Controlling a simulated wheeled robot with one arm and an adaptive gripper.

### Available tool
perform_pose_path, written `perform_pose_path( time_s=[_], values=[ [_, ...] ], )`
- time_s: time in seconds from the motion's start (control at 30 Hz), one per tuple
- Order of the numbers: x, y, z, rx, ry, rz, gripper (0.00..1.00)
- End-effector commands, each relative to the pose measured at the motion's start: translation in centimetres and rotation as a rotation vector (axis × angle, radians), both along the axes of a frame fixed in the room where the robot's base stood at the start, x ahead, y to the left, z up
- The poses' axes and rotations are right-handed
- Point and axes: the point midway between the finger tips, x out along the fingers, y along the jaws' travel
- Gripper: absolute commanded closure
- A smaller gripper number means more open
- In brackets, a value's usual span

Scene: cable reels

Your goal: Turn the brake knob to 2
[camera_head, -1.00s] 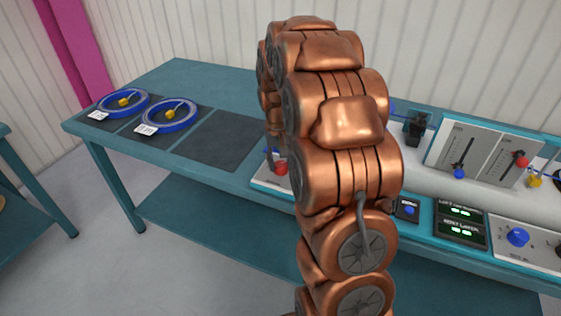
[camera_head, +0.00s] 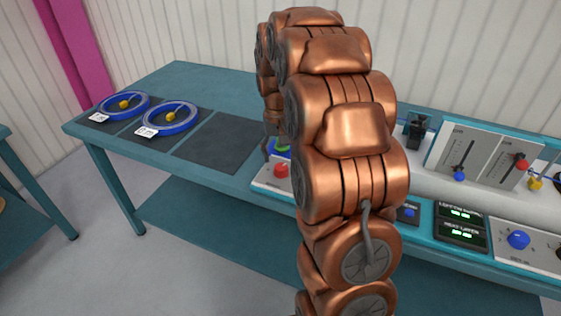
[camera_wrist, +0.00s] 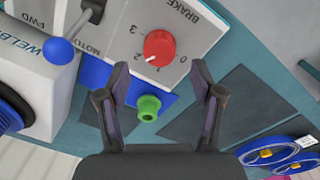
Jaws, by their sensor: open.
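The red brake knob (camera_wrist: 160,47) sits on a light panel marked BRAKE in the wrist view, with a scale from 0 to 3 around it. A pale mark on the knob faces the lower left, around 1 to 2; I cannot tell exactly which. My gripper (camera_wrist: 161,76) is open and empty, its two fingers spread on either side below the knob, not holding it. In the head view the red knob (camera_head: 281,171) shows at the panel's left end, beside my arm, which hides most of my gripper.
A green knob (camera_wrist: 149,104) on a blue part lies between my fingers in the wrist view. A blue-balled lever (camera_wrist: 60,50) stands at left. Two blue reels (camera_head: 170,118) lie on dark mats at left on the bench. Sliders and displays (camera_head: 461,222) stand right of my arm.

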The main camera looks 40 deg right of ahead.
Motion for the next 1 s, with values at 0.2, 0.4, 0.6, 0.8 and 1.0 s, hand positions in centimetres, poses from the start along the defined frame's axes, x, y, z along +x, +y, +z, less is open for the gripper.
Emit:
perform_pose_path(
  time_s=[0.2,0.4,0.6,0.8,1.0],
  values=[
    [0.2,0.1,4.3,-0.002,-0.007,0.0,0.33],
    [0.2,0.2,6.7,-0.002,-0.005,0.0,0.33],
    [0.1,0.3,7.6,-0.001,-0.002,0.0,0.33],
    [0.1,0.3,7.6,0.0,0.0,0.0,0.33],
    [0.1,0.3,7.6,0.0,-0.001,0.0,0.33]
  ],
)
